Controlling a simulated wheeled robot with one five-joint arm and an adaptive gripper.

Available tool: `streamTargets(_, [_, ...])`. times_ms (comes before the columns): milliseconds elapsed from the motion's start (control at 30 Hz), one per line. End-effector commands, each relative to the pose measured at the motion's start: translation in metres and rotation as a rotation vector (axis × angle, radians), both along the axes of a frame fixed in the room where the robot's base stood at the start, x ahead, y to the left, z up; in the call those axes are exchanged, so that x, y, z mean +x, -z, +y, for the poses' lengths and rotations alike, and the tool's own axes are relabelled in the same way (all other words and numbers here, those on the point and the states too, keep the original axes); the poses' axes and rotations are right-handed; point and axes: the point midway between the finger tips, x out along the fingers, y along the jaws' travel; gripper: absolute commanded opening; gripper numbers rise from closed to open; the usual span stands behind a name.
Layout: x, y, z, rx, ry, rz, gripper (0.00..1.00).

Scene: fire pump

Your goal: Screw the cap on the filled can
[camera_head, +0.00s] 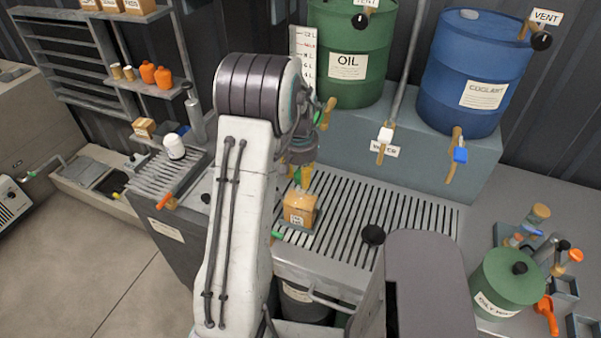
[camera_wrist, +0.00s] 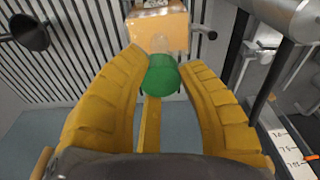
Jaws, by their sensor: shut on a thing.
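The can (camera_head: 300,209) is a small orange-tan box with a white label, standing on the slatted grate below the oil drum. It also shows at the top of the wrist view (camera_wrist: 158,28), with a pale neck facing me. My gripper (camera_head: 304,175) is just above the can, partly hidden behind my arm. In the wrist view its yellow fingers (camera_wrist: 161,72) are closed on a round green cap (camera_wrist: 160,76). The cap overlaps the can's neck in that view; I cannot tell whether it touches or is threaded on. The can's contents are hidden.
A green oil drum (camera_head: 349,50) and a blue coolant drum (camera_head: 473,75) stand behind on a raised ledge, with taps over the grate (camera_head: 405,217). A black funnel-like piece (camera_head: 373,235) sits on the grate. A green canister (camera_head: 507,280) stands at right.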

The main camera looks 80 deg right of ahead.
Motion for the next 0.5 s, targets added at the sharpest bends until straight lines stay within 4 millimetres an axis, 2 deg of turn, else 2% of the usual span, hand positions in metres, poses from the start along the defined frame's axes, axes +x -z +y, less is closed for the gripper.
streamTargets(500, [0.0, 0.03, 0.0, 0.0, -0.001, 0.0, 0.06])
